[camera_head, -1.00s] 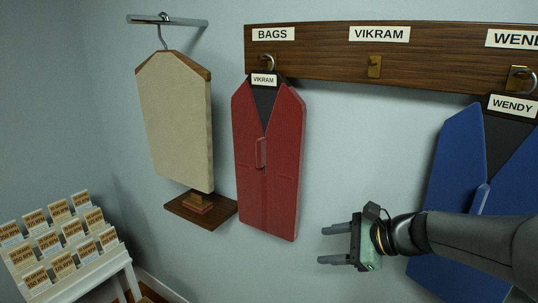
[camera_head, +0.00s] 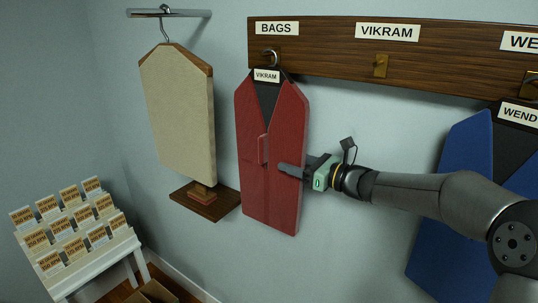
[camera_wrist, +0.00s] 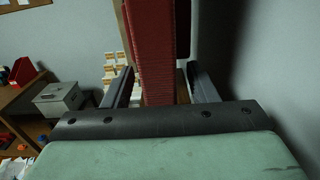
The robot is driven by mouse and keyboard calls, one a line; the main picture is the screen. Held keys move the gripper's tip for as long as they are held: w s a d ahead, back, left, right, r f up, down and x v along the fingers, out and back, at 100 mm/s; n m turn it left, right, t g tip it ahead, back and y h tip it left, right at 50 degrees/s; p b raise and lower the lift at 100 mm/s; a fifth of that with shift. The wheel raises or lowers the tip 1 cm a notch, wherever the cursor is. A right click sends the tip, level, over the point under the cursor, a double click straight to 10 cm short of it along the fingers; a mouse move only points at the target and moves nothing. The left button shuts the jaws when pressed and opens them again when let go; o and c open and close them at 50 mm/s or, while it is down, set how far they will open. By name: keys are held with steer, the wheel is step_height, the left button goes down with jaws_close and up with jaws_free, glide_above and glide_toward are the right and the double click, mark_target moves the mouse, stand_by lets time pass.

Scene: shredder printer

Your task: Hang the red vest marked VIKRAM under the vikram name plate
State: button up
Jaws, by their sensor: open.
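The red vest (camera_head: 270,195) marked VIKRAM hangs from the hook under the BAGS plate (camera_head: 277,28). It has a small red handle on its front. The VIKRAM name plate (camera_head: 387,32) is on the wooden board, with an empty brass hook (camera_head: 380,66) below it. My gripper (camera_head: 290,171) is at the vest's right edge, with one finger in front of it; the other finger is hidden in this view. In the wrist view my open gripper (camera_wrist: 160,88) has the vest's red edge (camera_wrist: 153,55) between its two fingers, with gaps visible on both sides.
A blue vest (camera_head: 465,150) marked WENDY hangs at right behind my arm. A beige board (camera_head: 177,110) hangs at left above a small brown shelf (camera_head: 205,203). A white card rack (camera_head: 85,240) stands at lower left. Wall below the VIKRAM hook is clear above my arm.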

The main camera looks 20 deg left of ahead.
mark_target(269, 148)
steer(key=shift+x, duration=1.15)
jaws_close()
